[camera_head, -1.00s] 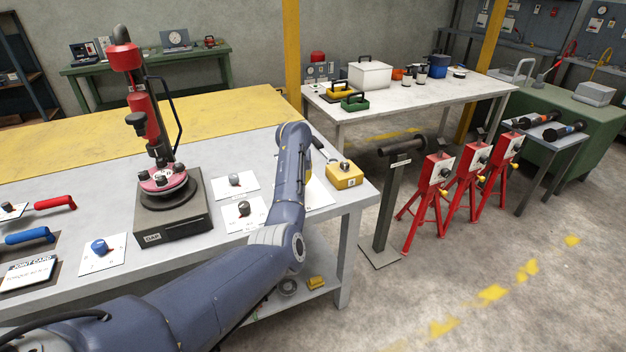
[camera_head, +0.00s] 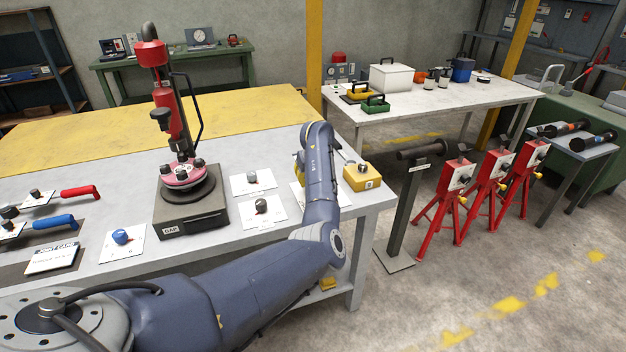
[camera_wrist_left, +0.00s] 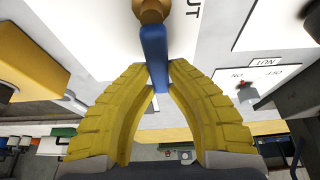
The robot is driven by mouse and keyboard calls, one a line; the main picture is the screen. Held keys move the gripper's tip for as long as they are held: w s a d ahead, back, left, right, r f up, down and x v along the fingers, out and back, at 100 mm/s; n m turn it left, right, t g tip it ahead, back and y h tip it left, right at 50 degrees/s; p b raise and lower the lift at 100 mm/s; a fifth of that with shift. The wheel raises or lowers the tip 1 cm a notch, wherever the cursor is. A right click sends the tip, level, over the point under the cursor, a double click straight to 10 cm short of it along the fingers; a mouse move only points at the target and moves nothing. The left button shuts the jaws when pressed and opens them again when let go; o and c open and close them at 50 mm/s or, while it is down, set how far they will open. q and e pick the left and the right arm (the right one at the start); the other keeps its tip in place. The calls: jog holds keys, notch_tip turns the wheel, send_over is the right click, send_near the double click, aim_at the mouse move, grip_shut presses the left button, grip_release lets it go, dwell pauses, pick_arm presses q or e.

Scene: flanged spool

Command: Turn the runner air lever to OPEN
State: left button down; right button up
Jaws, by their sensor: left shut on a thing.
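A lever with a blue handle (camera_wrist_left: 154,58) and a round brass hub (camera_wrist_left: 150,10) sits on a white plate (camera_wrist_left: 95,35) in the left wrist view. The plate bears black lettering, of which only "UT" shows. My left gripper (camera_wrist_left: 157,82) has its two yellow fingers shut on the blue handle, near its free end. In the head view my left arm reaches over the right end of the grey bench. There the arm hides the lever, and only a bit of a yellow finger (camera_head: 299,166) shows. A white plate (camera_head: 302,197) shows beside it. My right gripper is out of view.
A yellow box (camera_head: 361,178) stands close right of my left gripper. Knob plates (camera_head: 262,212) and a dark block with a red-topped fixture (camera_head: 190,213) lie left. Red-handled (camera_head: 80,191) and blue-handled (camera_head: 55,222) levers are at the far left. Red stands (camera_head: 485,190) occupy the floor right.

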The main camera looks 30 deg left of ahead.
pick_arm(q)
jog(key=shift+s+f, duration=0.1)
jog(key=shift+f, duration=0.1)
jog(key=c, duration=1.3)
grip_release()
jog(key=shift+r, duration=0.1)
jog(key=shift+r, duration=0.1)
jog(key=v, duration=1.1)
jog(key=shift+s+r, duration=0.1)
jog(key=shift+r, duration=0.3)
